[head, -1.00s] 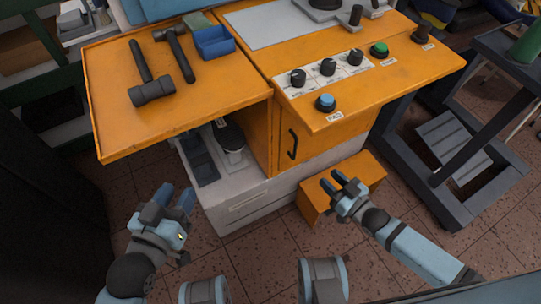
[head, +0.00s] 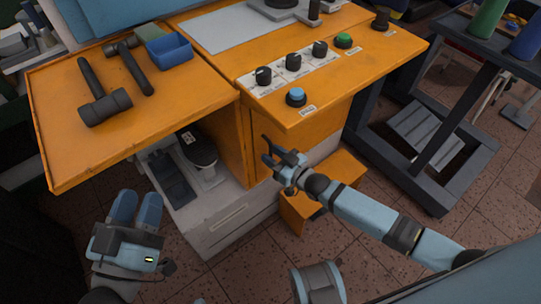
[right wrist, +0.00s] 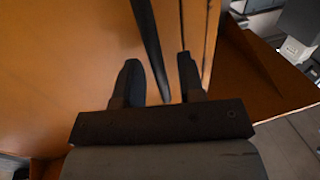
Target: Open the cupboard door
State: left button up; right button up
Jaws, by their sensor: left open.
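The cupboard door (head: 318,127) is an orange panel under the front of the control panel; it looks shut. Its dark bar handle (right wrist: 147,40) shows in the right wrist view, running down between my right gripper's two fingers. My right gripper (head: 270,152) is at the door front in the head view and covers most of the handle there. In the right wrist view the right gripper (right wrist: 158,80) is open, with gaps to the handle on both sides. My left gripper (head: 136,207) is open and empty, low at the left, apart from the cupboard.
An orange side shelf (head: 150,135) with two hammers (head: 103,105) and a blue bin (head: 168,52) juts out at left. Knobs and a blue button (head: 296,97) sit above the door. An orange step (head: 345,170) stands below it. A dark frame stands at right.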

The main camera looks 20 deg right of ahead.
jog(key=shift+w+a, duration=0.25)
jog(key=shift+w, duration=0.1)
grip_shut()
pick_arm(q)
jog(key=shift+d+r, duration=0.1)
jog(key=shift+r, duration=0.15)
